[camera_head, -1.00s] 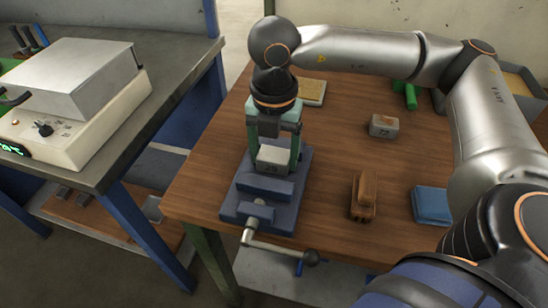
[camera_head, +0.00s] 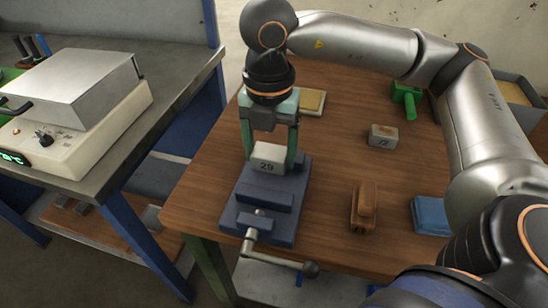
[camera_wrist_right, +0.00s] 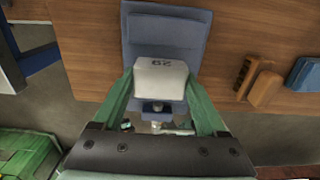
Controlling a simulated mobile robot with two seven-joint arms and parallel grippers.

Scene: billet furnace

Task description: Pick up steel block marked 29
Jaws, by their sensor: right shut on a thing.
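The steel block marked 29 (camera_head: 268,158) is a light grey block with its number facing the front. My right gripper (camera_head: 270,152) is shut on it, with one green finger on each side. The block is just above the blue vise (camera_head: 262,200) at the table's left; a gap below it is hard to judge. In the right wrist view the block (camera_wrist_right: 160,80) sits between the green fingers (camera_wrist_right: 160,92), with the vise (camera_wrist_right: 165,35) behind it and the number upside down. My left gripper is not in view.
Another grey block marked 72 or similar (camera_head: 383,136) stands on the wooden table (camera_head: 325,165). A brown brush (camera_head: 363,206), a blue cloth or pad (camera_head: 430,215) and a green tool (camera_head: 406,97) lie to the right. A furnace box (camera_head: 75,95) stands on the left bench.

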